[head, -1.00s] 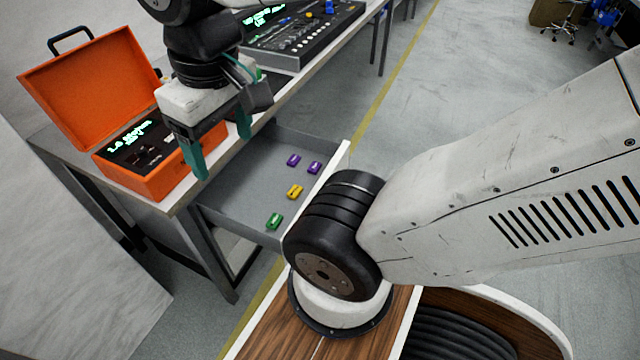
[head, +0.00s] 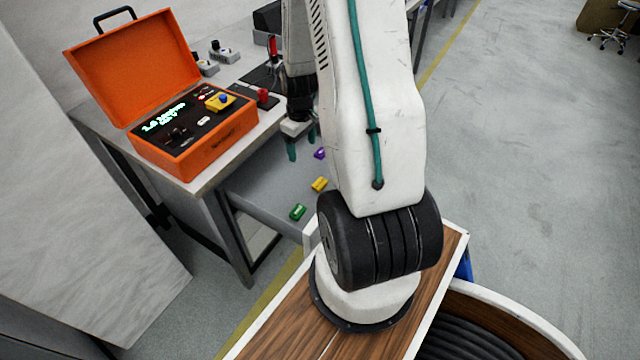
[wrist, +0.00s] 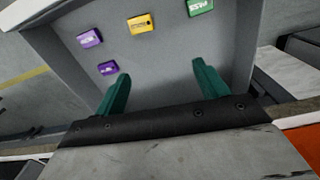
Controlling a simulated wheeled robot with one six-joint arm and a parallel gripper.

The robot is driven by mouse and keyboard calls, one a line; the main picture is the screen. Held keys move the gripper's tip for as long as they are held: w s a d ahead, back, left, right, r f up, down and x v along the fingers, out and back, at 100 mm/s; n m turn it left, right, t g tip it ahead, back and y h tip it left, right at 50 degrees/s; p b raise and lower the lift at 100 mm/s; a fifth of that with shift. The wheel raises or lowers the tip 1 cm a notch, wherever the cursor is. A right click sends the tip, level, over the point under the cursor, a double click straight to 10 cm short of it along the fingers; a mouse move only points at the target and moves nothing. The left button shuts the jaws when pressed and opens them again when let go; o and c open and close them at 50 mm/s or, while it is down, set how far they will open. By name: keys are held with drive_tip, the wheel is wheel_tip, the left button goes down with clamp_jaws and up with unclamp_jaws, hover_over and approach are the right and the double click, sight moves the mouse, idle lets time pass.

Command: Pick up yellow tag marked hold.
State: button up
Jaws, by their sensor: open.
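The yellow tag (head: 319,184) lies flat on the floor of the open grey drawer (head: 262,189), between a green tag and a purple tag. In the wrist view the yellow tag (wrist: 141,24) is near the top, beyond my fingertips; its print is too small to read. My gripper (head: 301,149) hangs over the drawer, partly hidden behind my own arm in the head view. In the wrist view its two green fingers (wrist: 160,84) are apart with nothing between them. The fingers are clear of the yellow tag.
A green tag (head: 297,212) and two purple tags (wrist: 90,38) (wrist: 108,68) lie in the same drawer. An open orange case (head: 190,150) stands on the bench to the left. The drawer walls surround the tags. The drawer floor around the yellow tag is bare.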

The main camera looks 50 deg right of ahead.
approach(321, 184)
drive_tip(key=shift+w+d+f, duration=0.15)
drive_tip(key=shift+w+f, duration=0.15)
drive_tip(key=shift+w, duration=0.2)
drive_tip(key=f, duration=0.5)
drive_tip(key=s+f, duration=0.1)
drive_tip(key=f, duration=0.1)
drive_tip(key=shift+f, duration=0.4)
drive_tip(key=shift+c, duration=0.3)
drive_tip(key=c, duration=1)
